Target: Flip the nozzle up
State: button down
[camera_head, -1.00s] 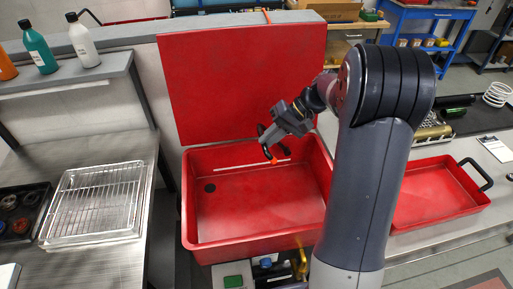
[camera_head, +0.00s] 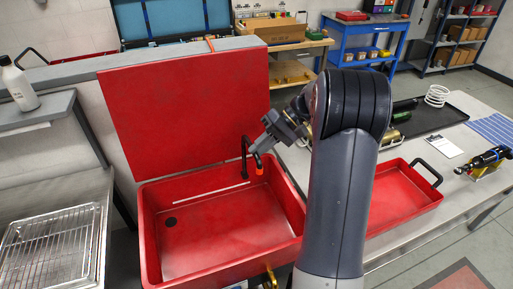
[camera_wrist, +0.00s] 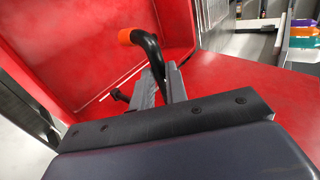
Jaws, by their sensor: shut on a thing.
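The nozzle is a bent black pipe (camera_head: 244,150) with an orange tip (camera_head: 259,170), at the back right of the red wash basin (camera_head: 150,240). In the head view the tip hangs low, pointing down into the basin. My gripper (camera_head: 259,152) is at the pipe's tip end. In the wrist view the black pipe (camera_wrist: 150,46) curves up from between the fingers of my gripper (camera_wrist: 161,84), with the orange tip (camera_wrist: 127,36) beyond them. My gripper is shut on the nozzle; the exact contact is partly hidden.
The basin's raised red lid (camera_head: 185,110) stands behind the nozzle. A red tray (camera_head: 400,197) with a black handle sits right of my arm. A wire rack (camera_head: 50,240) lies on the left bench. The basin floor looks clear.

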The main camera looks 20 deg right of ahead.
jog(key=shift+s+d+f, duration=0.15)
jog(key=shift+d+f, duration=0.2)
jog(key=shift+f, duration=0.45)
jog(key=c, duration=1.8)
grip_release()
jog(key=shift+d, duration=0.1)
jog(key=shift+o, duration=0.9)
jog(key=shift+d, duration=0.2)
jog(key=shift+o, duration=1.1)
jog(key=shift+r, duration=0.1)
jog(key=shift+r, duration=0.1)
jog(key=b+v, duration=0.1)
jog(key=v, duration=0.9)
jog(key=shift+w+r, duration=0.3)
jog(key=shift+r, duration=0.05)
